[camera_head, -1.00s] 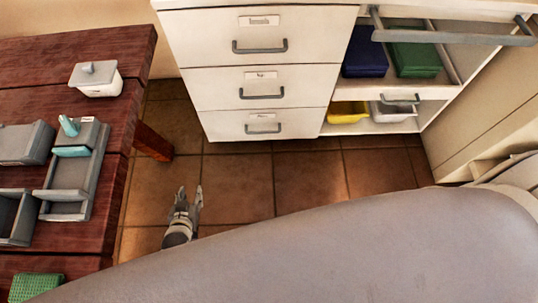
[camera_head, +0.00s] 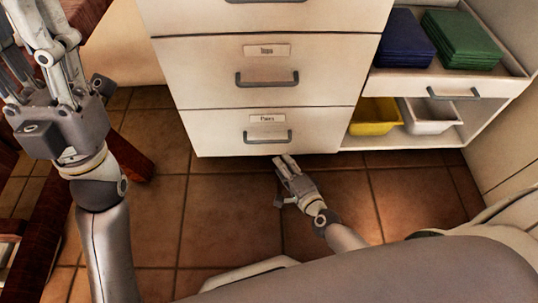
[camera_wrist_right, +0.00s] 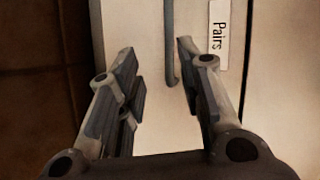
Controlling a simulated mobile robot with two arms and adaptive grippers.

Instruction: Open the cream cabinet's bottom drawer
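The cream cabinet's bottom drawer (camera_head: 225,136) is shut, its front flush with the drawers above. My right gripper (camera_head: 284,163) is low at the drawer's lower edge, just below the handle in the head view. In the right wrist view its fingers (camera_wrist_right: 155,85) are spread, and the handle (camera_wrist_right: 173,60) shows between them, nearer the right finger. I cannot tell whether they touch. My left gripper (camera_head: 40,65) is raised at the left, fingers apart, tips partly cut off.
A middle drawer (camera_head: 210,75) sits above. A dark wooden table leg (camera_head: 132,152) stands at the left. The tiled floor (camera_head: 230,215) in front is clear.

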